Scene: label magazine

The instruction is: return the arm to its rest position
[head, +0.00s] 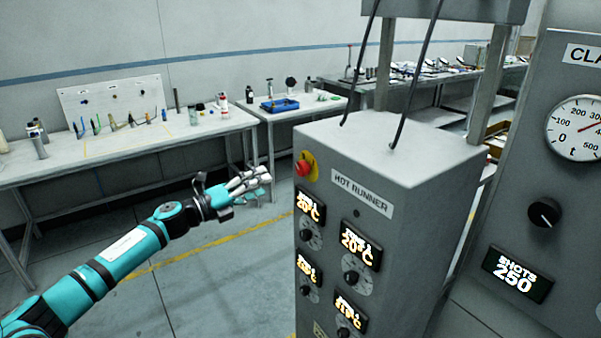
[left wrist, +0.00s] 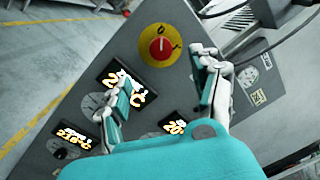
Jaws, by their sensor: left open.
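My left arm (head: 115,262) reaches in from the lower left in the head view. My left gripper (head: 262,178) is open and empty, in the air just left of the grey hot runner cabinet (head: 425,165). The left wrist view shows its two fingers (left wrist: 165,92) spread apart, with the cabinet face beyond. The red knob on a yellow plate (head: 305,168) is on the cabinet's upper left; it also shows beyond the fingers in the left wrist view (left wrist: 160,47). I cannot tell the exact gap between fingers and cabinet. My right gripper is not in view.
A machine panel (head: 545,230) with a gauge and a black knob stands at the right. A white bench (head: 120,150) with tools and bottles runs along the wall. A blue tray (head: 279,105) sits on the bench behind. The floor (head: 215,290) between arm and cabinet is clear.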

